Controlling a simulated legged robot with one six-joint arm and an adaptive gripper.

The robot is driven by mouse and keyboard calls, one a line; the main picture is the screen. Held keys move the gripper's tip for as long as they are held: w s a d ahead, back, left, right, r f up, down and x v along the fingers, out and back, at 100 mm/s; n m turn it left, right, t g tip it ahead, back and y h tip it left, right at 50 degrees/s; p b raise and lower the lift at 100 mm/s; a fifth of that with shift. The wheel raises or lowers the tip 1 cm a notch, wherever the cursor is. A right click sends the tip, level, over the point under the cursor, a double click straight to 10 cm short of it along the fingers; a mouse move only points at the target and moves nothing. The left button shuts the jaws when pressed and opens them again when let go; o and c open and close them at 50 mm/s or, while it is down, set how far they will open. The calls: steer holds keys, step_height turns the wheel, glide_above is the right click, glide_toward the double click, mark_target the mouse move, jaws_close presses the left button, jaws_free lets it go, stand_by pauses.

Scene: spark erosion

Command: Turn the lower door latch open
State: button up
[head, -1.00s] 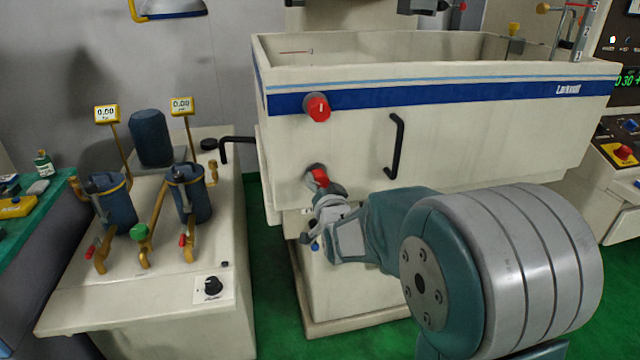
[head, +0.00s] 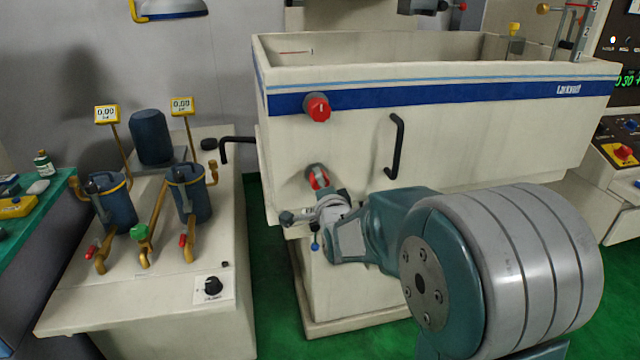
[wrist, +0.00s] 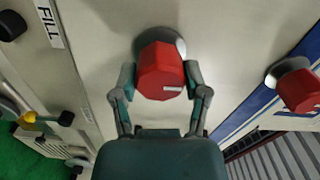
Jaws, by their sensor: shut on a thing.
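The lower door latch (head: 317,181) is a red knob on a round grey base, on the front of the white tank. My gripper (head: 318,186) reaches it from the lower right and partly hides it. In the wrist view the lower latch (wrist: 160,74) sits between the two fingers of my gripper (wrist: 160,82), which are shut on its sides. Its white mark lies nearly level in that view. The upper door latch (head: 317,107), also red, is higher on the tank, with its mark upright in the head view. It shows at the right of the wrist view (wrist: 298,91).
A black door handle (head: 395,146) stands out to the right of the latches. A pump unit (head: 150,300) with blue canisters and yellow pipes is at the left. A FILL label (wrist: 48,24) shows in the wrist view. Green floor lies between the units.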

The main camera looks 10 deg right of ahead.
steer(key=shift+f+m, duration=0.3)
steer(key=shift+m, duration=0.1)
steer(key=o, duration=1.1)
steer(key=shift+o, duration=0.2)
steer(key=shift+r, duration=0.1)
steer(key=s, duration=1.2)
steer(key=shift+a, duration=0.1)
steer(key=s+f+n+g, duration=0.1)
steer(key=s+n+g, duration=1.1)
steer(key=s, duration=1.1)
steer(key=n, duration=0.4)
steer(key=shift+f, duration=0.3)
